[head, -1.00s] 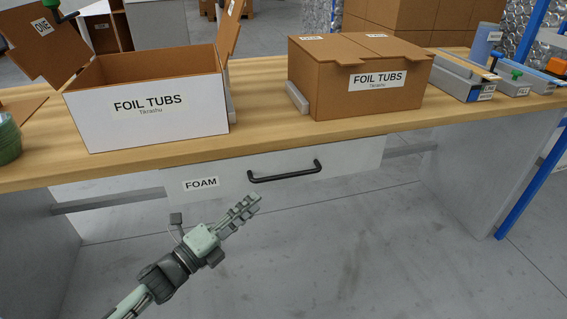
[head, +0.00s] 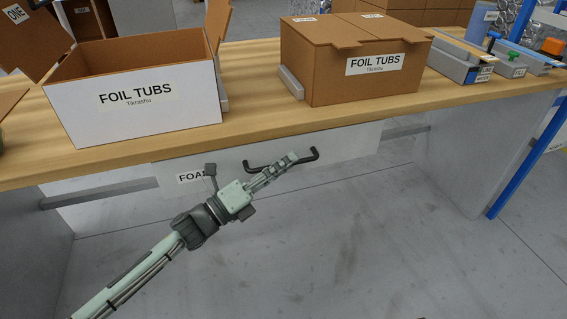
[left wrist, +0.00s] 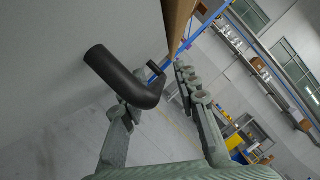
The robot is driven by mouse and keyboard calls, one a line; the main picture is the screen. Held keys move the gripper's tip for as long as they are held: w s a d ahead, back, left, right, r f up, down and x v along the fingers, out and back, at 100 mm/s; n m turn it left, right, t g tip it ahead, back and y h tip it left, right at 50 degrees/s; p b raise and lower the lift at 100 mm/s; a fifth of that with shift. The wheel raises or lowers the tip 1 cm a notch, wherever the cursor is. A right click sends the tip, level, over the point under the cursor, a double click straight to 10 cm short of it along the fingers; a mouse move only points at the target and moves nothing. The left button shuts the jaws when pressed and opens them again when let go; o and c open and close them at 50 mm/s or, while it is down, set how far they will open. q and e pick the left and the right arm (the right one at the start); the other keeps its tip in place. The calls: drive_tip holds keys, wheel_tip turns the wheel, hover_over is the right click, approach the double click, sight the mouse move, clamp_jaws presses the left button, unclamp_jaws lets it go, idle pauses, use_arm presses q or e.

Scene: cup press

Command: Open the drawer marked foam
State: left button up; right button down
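The drawer (head: 345,143) under the tabletop has a pale front and looks closed. Its FOAM label (head: 188,178) is partly covered by my left gripper. The black bar handle (head: 308,158) shows at both ends, with its middle behind my fingers. My left gripper (head: 285,164) is at the handle, reaching up and right. In the left wrist view, the fingers (left wrist: 165,105) are spread apart. The handle (left wrist: 125,77) there runs from the drawer face and bends close to the left-hand finger, overlapping it; I cannot tell whether they touch. My right gripper is not in view.
An open white-fronted foil tubs box (head: 140,100) and a closed brown foil tubs box (head: 350,65) stand on the wooden table (head: 250,125). Grey cases (head: 460,65) lie at the right. The floor below the drawer is clear.

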use_arm(q)
drive_tip(key=shift+c, duration=0.4)
clamp_jaws()
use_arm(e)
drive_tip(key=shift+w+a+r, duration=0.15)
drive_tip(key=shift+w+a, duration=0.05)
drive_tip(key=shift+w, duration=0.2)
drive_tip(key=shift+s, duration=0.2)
